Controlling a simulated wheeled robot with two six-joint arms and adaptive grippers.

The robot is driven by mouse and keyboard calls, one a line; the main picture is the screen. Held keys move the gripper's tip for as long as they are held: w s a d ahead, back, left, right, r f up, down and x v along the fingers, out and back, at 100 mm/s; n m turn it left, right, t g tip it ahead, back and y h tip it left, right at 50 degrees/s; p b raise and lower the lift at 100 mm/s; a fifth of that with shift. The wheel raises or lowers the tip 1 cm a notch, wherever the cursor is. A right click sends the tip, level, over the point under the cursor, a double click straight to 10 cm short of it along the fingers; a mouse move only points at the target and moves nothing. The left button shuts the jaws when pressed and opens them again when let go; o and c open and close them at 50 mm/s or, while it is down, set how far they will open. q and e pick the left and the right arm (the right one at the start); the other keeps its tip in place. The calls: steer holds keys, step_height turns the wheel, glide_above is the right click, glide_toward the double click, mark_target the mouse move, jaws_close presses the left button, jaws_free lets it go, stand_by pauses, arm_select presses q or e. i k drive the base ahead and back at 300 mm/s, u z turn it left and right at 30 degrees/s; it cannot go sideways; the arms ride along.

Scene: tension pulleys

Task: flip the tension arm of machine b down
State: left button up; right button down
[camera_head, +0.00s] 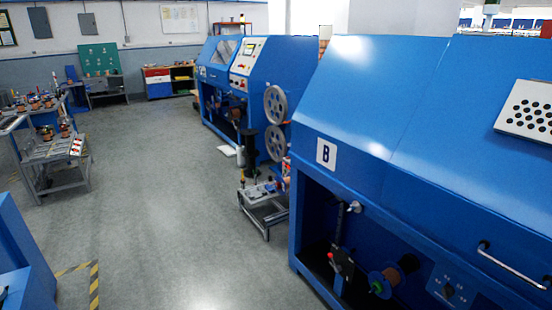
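Machine B (400,115) is the large blue cabinet filling the right side of the head view. It bears a white plate with a black letter B (326,153). In its open lower bay I see a dark upright bar (339,222) and a small grey roller-like part (354,207). Below them is a dark bracket with a red knob (331,256), beside a copper-coloured spool (393,276) with a blue flange. I cannot tell for certain which part is the tension arm; the bay is shadowed. Neither of my grippers is in view.
Another blue machine (215,85) with two grey reels (275,104) stands beyond. A small metal cart (266,212) stands beside machine B's far end. Trolleys with spools (57,152) stand at left. The grey floor (170,190) between is clear.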

mark_target(340, 200)
steer(key=u, duration=0.65)
steer(key=i, duration=1.55)
steer(key=u, duration=0.25)
steer(key=i, duration=1.3)
steer(key=z, duration=0.95)
steer(key=i, duration=0.9)
steer(key=z, duration=1.2)
steer(key=i, duration=0.4)
steer(key=z, duration=0.2)
